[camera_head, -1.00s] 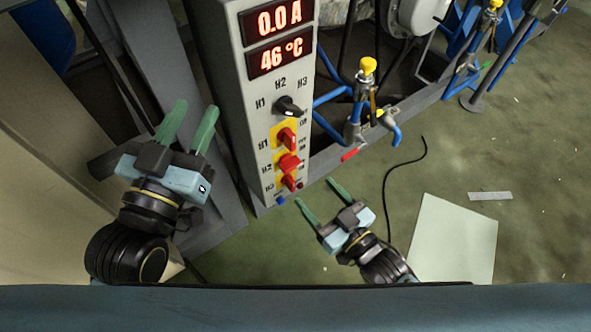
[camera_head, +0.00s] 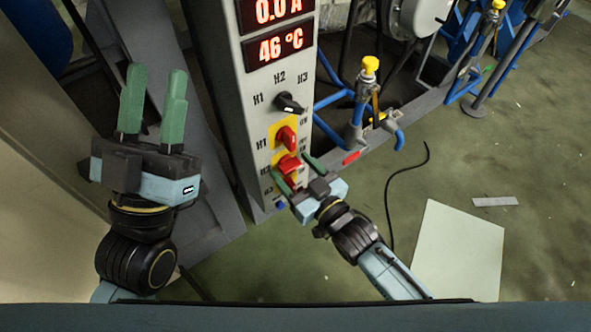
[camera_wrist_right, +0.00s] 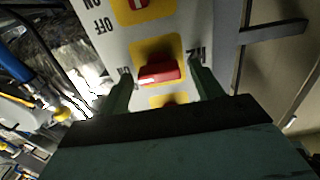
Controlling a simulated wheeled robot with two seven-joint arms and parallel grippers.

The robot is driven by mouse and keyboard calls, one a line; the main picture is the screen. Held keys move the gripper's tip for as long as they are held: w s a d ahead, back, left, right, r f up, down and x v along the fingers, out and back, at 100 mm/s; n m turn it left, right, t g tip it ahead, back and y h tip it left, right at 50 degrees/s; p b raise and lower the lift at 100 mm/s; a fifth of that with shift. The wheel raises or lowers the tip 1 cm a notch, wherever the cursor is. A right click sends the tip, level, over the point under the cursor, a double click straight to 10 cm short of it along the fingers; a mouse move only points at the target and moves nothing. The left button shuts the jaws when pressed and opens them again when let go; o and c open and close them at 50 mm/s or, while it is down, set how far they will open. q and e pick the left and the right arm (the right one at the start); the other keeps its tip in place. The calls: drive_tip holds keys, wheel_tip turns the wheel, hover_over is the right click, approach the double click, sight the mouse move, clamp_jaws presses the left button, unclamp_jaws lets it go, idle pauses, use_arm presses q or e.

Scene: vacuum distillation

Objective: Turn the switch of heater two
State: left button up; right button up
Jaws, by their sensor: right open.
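The heater two switch is a red knob on a yellow plate (camera_head: 288,164), labelled H2, on the grey control panel (camera_head: 262,120). My right gripper (camera_head: 292,170) is open in front of it. In the right wrist view the red H2 knob (camera_wrist_right: 162,74) sits between the two green fingertips (camera_wrist_right: 163,85), with a gap on each side. The H1 switch (camera_head: 286,137) is above it. The H3 switch is mostly hidden behind my right gripper in the head view. My left gripper (camera_head: 152,100) is open and empty, left of the panel.
A black selector knob (camera_head: 290,103) and red displays reading 0.0 A and 46 °C (camera_head: 280,46) are higher on the panel. Blue pipes with a yellow-capped valve (camera_head: 369,66) stand to the right. The floor at right is mostly clear, with a pale sheet (camera_head: 458,250).

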drive_tip(key=c, duration=1)
